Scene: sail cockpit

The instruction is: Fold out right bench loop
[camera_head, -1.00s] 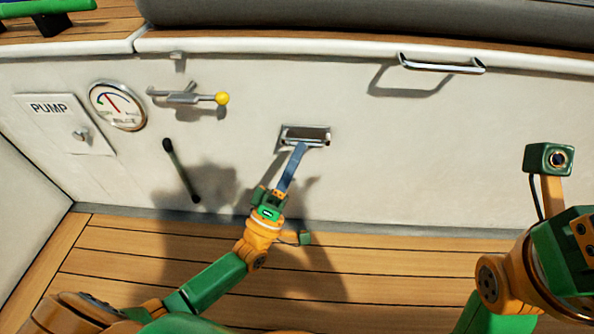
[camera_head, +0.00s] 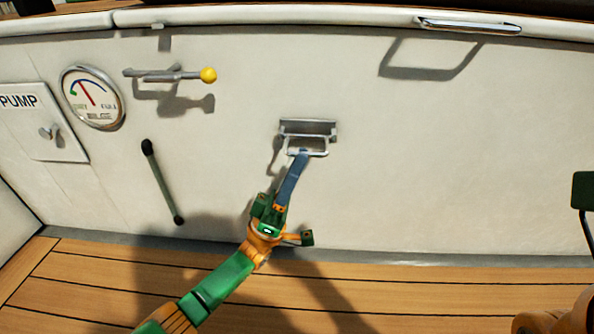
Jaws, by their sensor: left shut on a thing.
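The bench loop (camera_head: 319,154) is a small metal frame at a metal plate (camera_head: 308,127) in the middle of the pale bench wall. The loop stands out below and in front of the plate. My left gripper (camera_head: 302,155) reaches up from below, its long blue-grey fingers shut on the loop's lower bar. The fingertips hide part of that bar. My right gripper is not in view; only parts of my right arm show at the right edge.
To the left are a round gauge (camera_head: 92,97), a PUMP panel (camera_head: 40,122), a yellow-knobbed lever (camera_head: 172,75) and a dark green handle (camera_head: 163,182). A metal rail (camera_head: 470,25) is at the top right. The wall right of the loop is clear above the wooden floor (camera_head: 430,295).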

